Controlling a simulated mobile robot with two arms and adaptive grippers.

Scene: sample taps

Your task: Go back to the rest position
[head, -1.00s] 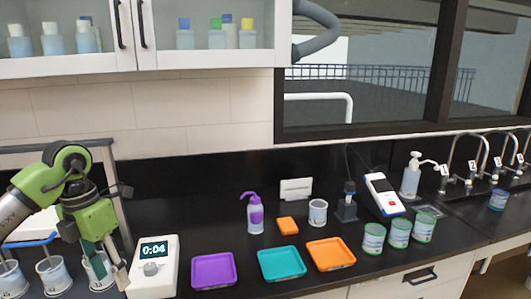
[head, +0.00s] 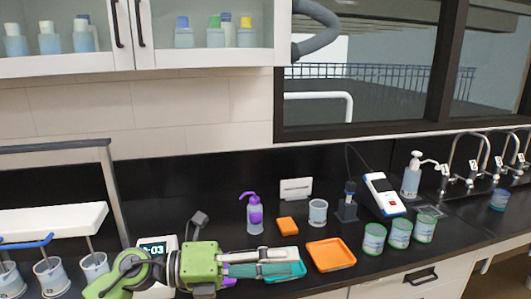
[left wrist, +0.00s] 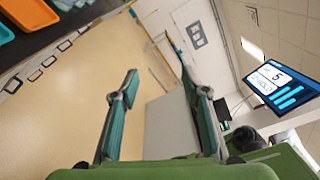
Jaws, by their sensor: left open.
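My left gripper (head: 290,262) reaches in from the lower left of the head view and points right, low in front of the counter. It covers most of the purple tray and much of the teal tray (head: 292,272). In the left wrist view its two fingers (left wrist: 158,85) stand apart with nothing between them, facing the room's floor and wall. My right gripper is in neither view.
The timer (head: 152,247) is partly behind my left arm. A purple-topped bottle (head: 255,215), an orange tray (head: 331,254) and several green-banded jars (head: 399,233) stand on the black counter. A stirrer with beakers (head: 48,270) is at left. A wall screen (left wrist: 278,85) shows in the wrist view.

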